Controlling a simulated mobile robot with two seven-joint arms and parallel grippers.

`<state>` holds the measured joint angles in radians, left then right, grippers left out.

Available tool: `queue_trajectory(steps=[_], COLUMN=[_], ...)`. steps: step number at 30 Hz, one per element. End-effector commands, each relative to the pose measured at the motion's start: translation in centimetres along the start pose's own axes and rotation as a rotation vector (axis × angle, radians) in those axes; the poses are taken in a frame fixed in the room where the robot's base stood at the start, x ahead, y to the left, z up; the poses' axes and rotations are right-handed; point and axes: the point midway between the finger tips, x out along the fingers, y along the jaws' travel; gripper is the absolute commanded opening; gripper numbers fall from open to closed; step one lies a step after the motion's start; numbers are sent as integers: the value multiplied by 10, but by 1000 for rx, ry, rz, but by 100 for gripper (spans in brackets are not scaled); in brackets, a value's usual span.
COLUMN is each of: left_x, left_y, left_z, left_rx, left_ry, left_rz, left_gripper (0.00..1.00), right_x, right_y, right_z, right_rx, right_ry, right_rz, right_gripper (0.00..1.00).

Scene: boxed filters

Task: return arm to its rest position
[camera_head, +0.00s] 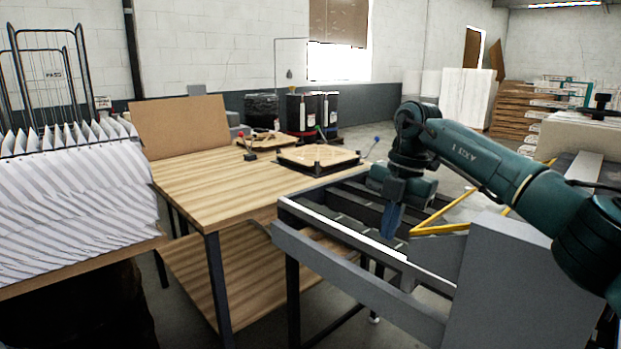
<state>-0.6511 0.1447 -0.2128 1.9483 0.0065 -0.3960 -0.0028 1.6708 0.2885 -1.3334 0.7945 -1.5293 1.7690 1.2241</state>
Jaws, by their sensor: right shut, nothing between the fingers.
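My right arm, dark green, comes in from the right in the head view and bends down at the wrist. My right gripper (391,221) points down over the grey roller conveyor (345,247). Its blue-grey fingers are shut and hold nothing. The fingertips are just behind the conveyor's near rail; I cannot tell whether they touch the rollers. My left gripper is not in view.
A wooden table (215,190) stands left of the conveyor, with a cardboard panel (180,126) and a black-framed fixture (318,158) on it. White pleated filters (75,200) fill a rack at left. Yellow bars (440,229) and a grey box (520,285) are near my arm.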

Motion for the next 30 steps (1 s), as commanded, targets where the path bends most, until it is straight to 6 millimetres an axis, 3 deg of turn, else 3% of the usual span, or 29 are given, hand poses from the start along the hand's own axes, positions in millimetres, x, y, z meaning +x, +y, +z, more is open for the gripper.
queue_trajectory(steps=[1,5,9,12,16,19,23,26,30], left_x=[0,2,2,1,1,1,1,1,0], left_y=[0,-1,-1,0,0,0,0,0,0], left_z=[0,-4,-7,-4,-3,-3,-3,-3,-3], left_rx=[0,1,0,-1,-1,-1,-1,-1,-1], left_ry=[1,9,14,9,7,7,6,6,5], left_rz=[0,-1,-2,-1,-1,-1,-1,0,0], left_gripper=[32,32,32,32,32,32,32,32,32], right_x=[25,83,140,162,173,175,183,198,238], right_y=[9,37,66,80,90,90,77,56,8], right_z=[-12,-55,-124,-170,-210,-221,-213,-194,-164], right_rx=[-47,-174,-275,-274,-170,-16,263,524,922], right_ry=[60,237,489,661,837,924,968,946,849], right_rz=[34,176,428,647,936,1144,1368,1488,1555], right_gripper=[0,0,0,0,0,0,0,0,0])
